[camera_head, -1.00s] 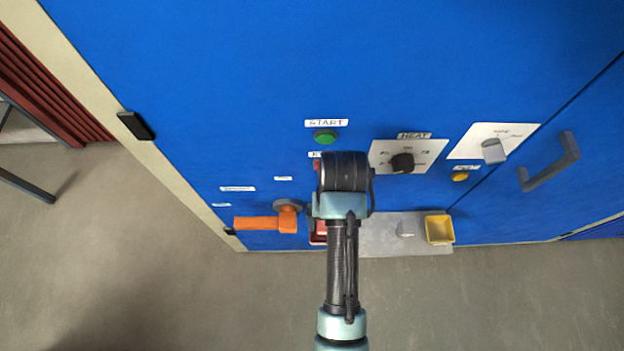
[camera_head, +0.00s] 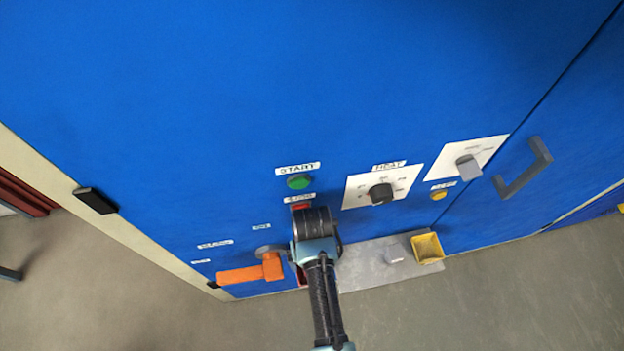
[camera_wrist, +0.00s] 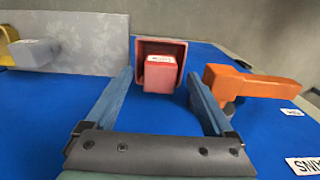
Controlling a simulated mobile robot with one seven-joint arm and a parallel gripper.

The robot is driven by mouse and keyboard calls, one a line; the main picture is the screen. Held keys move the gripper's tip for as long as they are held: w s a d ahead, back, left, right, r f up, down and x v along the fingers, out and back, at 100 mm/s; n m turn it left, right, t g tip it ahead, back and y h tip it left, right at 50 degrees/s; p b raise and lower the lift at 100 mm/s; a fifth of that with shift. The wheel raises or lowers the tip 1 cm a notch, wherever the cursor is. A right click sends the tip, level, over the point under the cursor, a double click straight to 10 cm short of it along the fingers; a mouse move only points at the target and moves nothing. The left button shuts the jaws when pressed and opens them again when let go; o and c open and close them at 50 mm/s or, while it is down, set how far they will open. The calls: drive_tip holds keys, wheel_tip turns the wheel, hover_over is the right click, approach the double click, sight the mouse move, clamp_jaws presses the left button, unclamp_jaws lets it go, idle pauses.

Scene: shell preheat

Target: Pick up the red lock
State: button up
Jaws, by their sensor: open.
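The red lock (camera_wrist: 160,76) is a small block with a white label, sitting in an open red holder (camera_wrist: 163,43) on the blue panel. It shows in the wrist view at top centre. My gripper (camera_wrist: 160,80) is open, with its two blue-grey fingers on either side of the line to the lock. The fingertips reach near the holder; I cannot tell whether they touch it. Nothing is held. In the head view my arm hides the lock, and only a sliver of the red holder (camera_head: 302,278) shows beside it.
An orange handle (camera_head: 252,272) sits close beside the holder, to its right in the wrist view (camera_wrist: 250,84). A grey plate (camera_head: 365,270) with a yellow bin (camera_head: 427,248) is on the other side. A green button (camera_head: 299,182) and heat dial (camera_head: 381,194) are above.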

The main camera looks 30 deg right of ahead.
drive_tip(key=shift+f, duration=1.4)
clamp_jaws()
drive_tip(key=shift+r, duration=0.1)
wheel_tip(320, 180, up, 28)
drive_tip(key=p, duration=1.2)
